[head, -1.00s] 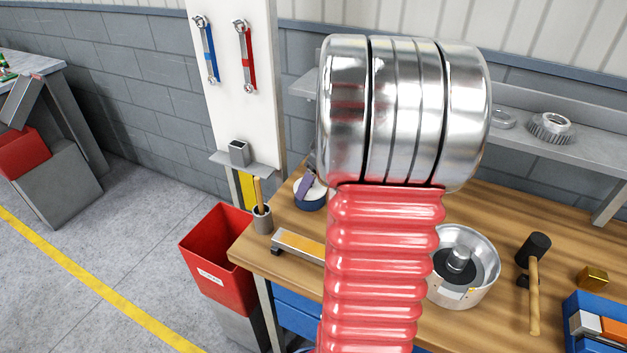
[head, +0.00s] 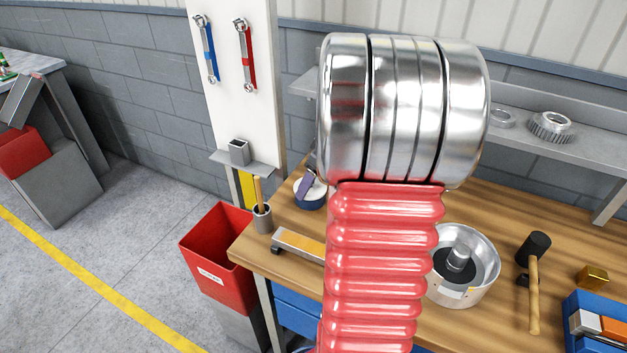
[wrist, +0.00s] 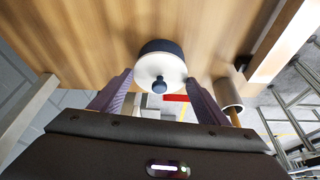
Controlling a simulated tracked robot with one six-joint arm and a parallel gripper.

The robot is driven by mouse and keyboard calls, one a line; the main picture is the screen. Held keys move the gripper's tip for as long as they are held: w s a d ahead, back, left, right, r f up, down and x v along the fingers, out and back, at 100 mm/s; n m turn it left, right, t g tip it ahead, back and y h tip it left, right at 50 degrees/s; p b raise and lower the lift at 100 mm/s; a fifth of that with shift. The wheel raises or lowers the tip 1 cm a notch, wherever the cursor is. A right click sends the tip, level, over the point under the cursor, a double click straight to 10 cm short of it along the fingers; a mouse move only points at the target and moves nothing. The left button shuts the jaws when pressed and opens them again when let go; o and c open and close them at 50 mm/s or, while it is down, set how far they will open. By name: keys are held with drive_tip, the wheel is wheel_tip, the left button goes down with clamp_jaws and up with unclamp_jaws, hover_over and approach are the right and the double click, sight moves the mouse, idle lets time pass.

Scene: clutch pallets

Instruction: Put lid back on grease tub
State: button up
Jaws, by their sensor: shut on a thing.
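The grease tub is a small dark blue round pot at the back left of the workbench, in the head view (head: 310,204) and the wrist view (wrist: 158,46). In the head view one finger shows over the tub. I cannot tell whether the lid is fully seated. My arm hides much of the bench.
A brush pot (head: 263,219) stands near the tub by the bench's left edge. A red bin (head: 217,262) is on the left. A round metal housing (head: 467,290), a mallet (head: 535,270) and a blue tray (head: 592,310) are on the right.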

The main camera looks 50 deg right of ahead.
drive_tip(key=o, duration=1.1)
drive_tip(key=shift+o, duration=0.3)
drive_tip(key=shift+o, duration=0.9)
drive_tip(key=shift+r, duration=3.5)
drive_tip(key=shift+c, duration=0.6)
clamp_jaws()
